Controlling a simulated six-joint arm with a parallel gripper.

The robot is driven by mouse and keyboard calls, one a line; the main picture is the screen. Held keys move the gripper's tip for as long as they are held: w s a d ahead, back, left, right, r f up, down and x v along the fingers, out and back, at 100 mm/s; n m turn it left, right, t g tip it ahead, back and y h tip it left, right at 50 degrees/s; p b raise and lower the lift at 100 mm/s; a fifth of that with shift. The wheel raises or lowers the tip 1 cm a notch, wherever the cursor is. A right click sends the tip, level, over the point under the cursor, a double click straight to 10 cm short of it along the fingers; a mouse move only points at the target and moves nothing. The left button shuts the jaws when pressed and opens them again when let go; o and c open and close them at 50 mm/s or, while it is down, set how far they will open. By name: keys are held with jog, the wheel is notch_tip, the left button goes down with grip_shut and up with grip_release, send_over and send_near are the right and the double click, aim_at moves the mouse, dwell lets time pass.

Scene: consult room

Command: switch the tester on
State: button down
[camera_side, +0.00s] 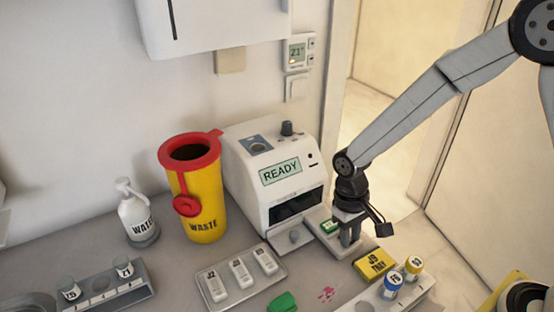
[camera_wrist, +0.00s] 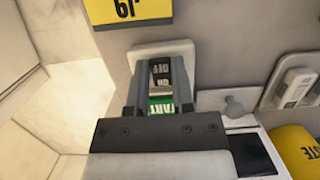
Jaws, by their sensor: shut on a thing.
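The tester (camera_side: 285,185) is a white machine with a lit green display reading READY. A pale switch plate (camera_side: 345,254) sits at its right side, and also shows in the wrist view (camera_wrist: 180,48). On it are a black switch (camera_wrist: 161,74) with white lettering, seen upside down, and a green START label (camera_wrist: 160,104). My gripper (camera_side: 348,236) is down at this plate, its fingers on either side of the black switch in the wrist view (camera_wrist: 161,84). It is shut on the switch. The fingers hide part of the plate, and I cannot tell the switch's position.
A yellow tray sign (camera_side: 375,263) lies just in front of the plate. A tube rack (camera_side: 370,296) with capped tubes stands near it. A doorway edge is behind.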

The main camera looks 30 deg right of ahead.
jog(key=shift+c, duration=2.4)
grip_release()
jog(key=shift+r, duration=0.1)
jog(key=shift+w+r, duration=0.25)
jog(key=shift+r, duration=1)
jog(key=shift+w+r, duration=0.25)
jog(key=shift+r, duration=1)
jog(key=shift+w+r, duration=0.25)
jog(key=shift+r, duration=1)
jog(key=shift+d, duration=0.1)
jog(key=s+d+f+t, duration=0.1)
jog(key=s+d+t, duration=0.3)
jog(key=d, duration=0.5)
jog(key=s, duration=0.2)
jog(key=shift+s+f+t, duration=0.25)
jog(key=shift+s+t, duration=0.1)
jog(key=shift+t, duration=0.05)
